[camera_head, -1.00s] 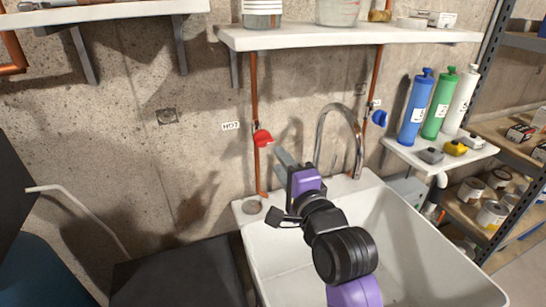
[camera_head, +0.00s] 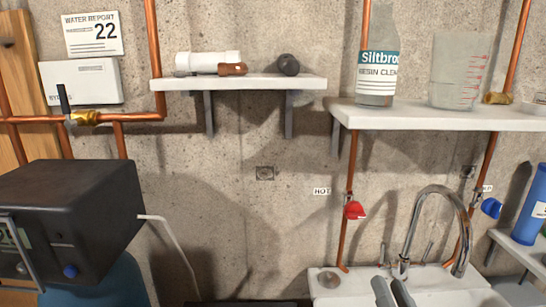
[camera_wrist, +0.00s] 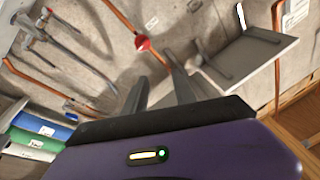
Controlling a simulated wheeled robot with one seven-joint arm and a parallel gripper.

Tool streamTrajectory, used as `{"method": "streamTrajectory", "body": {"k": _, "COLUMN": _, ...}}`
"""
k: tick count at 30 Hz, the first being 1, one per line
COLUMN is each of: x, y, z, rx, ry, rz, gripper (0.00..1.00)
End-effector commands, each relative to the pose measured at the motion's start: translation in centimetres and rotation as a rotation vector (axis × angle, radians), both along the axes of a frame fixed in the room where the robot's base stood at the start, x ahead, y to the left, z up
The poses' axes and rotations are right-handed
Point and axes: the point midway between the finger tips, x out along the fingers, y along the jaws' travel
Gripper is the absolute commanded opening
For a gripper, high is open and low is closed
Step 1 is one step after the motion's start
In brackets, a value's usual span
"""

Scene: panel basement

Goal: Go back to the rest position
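My gripper (camera_head: 391,286) shows only by its two grey fingers at the bottom edge of the head view, in front of the sink (camera_head: 430,282). In the wrist view my gripper (camera_wrist: 157,75) has its fingers apart with nothing between them. The fingers point up toward the wall and the red valve handle (camera_wrist: 142,43). The rest of my arm is hidden below the head view.
The red valve handle (camera_head: 355,210), chrome faucet (camera_head: 440,212) and blue valve handle (camera_head: 491,207) stand over the sink. Above are the right shelf (camera_head: 440,117) and left shelf (camera_head: 240,83). A black box (camera_head: 75,215) is at left. A blue bottle (camera_head: 533,208) is at right.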

Motion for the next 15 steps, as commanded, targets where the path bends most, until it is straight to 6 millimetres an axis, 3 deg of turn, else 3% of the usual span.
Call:
{"method": "streamTrajectory", "body": {"k": 3, "x": -4.2, "y": -0.2, "z": -2.8, "rx": -0.16, "ry": 0.016, "rz": -0.018, "gripper": 0.33}}
{"method": "streamTrajectory", "body": {"k": 15, "x": -17.9, "y": -0.3, "z": -9.3, "rx": -0.496, "ry": 0.126, "rz": -0.047, "gripper": 0.33}}
